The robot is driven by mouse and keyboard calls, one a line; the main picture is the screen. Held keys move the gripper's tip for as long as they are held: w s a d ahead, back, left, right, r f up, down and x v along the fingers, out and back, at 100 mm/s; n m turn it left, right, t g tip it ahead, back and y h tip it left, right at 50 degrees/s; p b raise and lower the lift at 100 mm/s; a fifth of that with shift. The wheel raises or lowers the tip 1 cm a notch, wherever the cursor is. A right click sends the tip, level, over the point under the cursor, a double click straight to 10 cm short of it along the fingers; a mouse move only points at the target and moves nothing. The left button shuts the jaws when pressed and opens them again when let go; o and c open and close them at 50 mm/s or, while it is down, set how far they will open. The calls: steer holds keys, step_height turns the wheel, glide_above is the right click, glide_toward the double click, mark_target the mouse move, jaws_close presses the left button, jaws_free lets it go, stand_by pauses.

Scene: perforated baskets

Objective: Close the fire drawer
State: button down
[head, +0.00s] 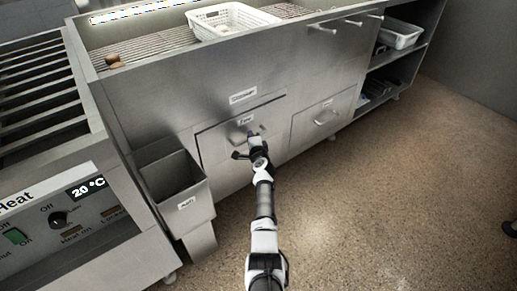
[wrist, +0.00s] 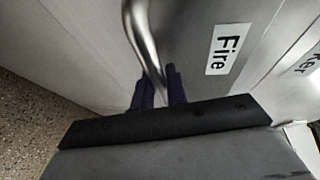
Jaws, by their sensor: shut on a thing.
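The fire drawer (head: 218,146) is a grey metal front low in the counter, with a white "Fire" label. The label also shows in the wrist view (wrist: 229,48). A dark line runs along the drawer's top edge; how far it stands out is hard to tell. My gripper (head: 256,143) is at the drawer front, below the label. In the wrist view my gripper's dark fingers (wrist: 160,90) are shut on the curved metal handle (wrist: 138,30), one on each side of its end. My gripper hides much of the handle in the head view.
A second drawer (head: 340,110) is to the right. An open metal bin (head: 188,205) juts out at left, near my arm. A heated unit with knobs (head: 70,230) stands further left. A white basket (head: 222,22) sits on the counter. The speckled floor at right is clear.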

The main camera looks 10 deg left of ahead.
steer(key=shift+w+a, duration=0.25)
steer(key=shift+a, duration=0.05)
steer(key=shift+w+a+r, duration=0.1)
steer(key=shift+r, duration=0.1)
steer(key=c, duration=1.7)
jaws_free()
steer(key=shift+w+a, duration=0.1)
steer(key=p+v, duration=0.4)
steer(key=v, duration=1)
steer(key=shift+f, duration=0.2)
